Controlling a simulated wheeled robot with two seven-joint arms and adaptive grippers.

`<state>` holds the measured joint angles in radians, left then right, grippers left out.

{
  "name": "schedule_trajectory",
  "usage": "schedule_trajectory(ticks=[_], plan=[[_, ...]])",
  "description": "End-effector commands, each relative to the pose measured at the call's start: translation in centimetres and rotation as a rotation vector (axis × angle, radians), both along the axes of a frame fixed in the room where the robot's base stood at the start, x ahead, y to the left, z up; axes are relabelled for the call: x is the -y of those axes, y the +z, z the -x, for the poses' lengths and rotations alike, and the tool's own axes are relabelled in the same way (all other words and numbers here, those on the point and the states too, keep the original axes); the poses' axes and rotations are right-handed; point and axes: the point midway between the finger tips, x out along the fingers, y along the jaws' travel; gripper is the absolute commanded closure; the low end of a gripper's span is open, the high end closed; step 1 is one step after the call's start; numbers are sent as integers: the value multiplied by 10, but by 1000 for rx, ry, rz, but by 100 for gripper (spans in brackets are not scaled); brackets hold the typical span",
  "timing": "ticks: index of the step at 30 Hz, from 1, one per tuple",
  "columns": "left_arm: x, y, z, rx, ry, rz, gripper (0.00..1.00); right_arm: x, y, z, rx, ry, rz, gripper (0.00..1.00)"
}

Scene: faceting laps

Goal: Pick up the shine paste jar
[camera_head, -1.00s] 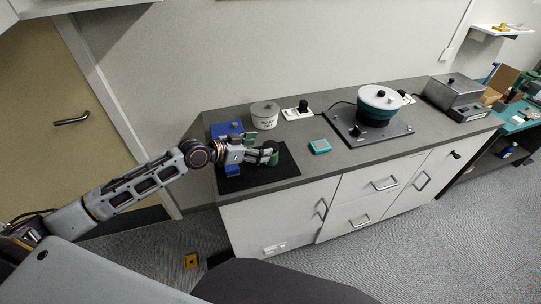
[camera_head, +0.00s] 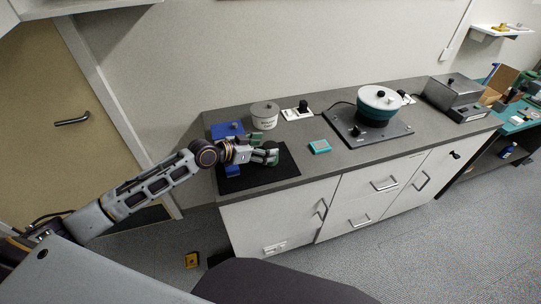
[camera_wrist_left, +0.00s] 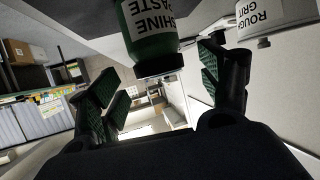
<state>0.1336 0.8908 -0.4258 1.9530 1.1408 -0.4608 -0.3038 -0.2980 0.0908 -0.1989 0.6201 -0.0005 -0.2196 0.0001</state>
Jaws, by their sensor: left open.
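The shine paste jar (camera_wrist_left: 152,32) is dark green with a white label and shows upside down in the left wrist view. It lies ahead of the gap between my left gripper's fingers (camera_wrist_left: 163,82), with room on both sides; I cannot tell whether it is within their reach. My left gripper (camera_head: 268,149) is open above the black mat (camera_head: 284,167) at the left end of the counter in the head view. There the jar cannot be made out apart from the fingers. My right gripper is not in view.
A white rough grit jar (camera_head: 265,118) stands behind my gripper; it also shows in the left wrist view (camera_wrist_left: 262,18). A blue box (camera_head: 226,130) is near my left wrist. A teal case (camera_head: 320,146) and a lap machine (camera_head: 377,108) are to the right.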

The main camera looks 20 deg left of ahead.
Motion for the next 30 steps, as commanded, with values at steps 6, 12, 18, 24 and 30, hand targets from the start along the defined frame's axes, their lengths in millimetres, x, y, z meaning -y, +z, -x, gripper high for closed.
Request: schedule_trajectory(ticks=[6, 12, 18, 24, 30], plan=[[9, -5, -11, 1, 0, 1, 22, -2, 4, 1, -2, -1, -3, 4], [16, -11, -20, 0, 0, 1, 22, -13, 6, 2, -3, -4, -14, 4], [18, -13, -22, 0, 0, -1, 22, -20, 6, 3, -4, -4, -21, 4], [18, -13, -22, 0, 0, -1, 22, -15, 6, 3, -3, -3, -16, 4], [18, -13, -22, 0, 0, -1, 22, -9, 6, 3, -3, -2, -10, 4]])
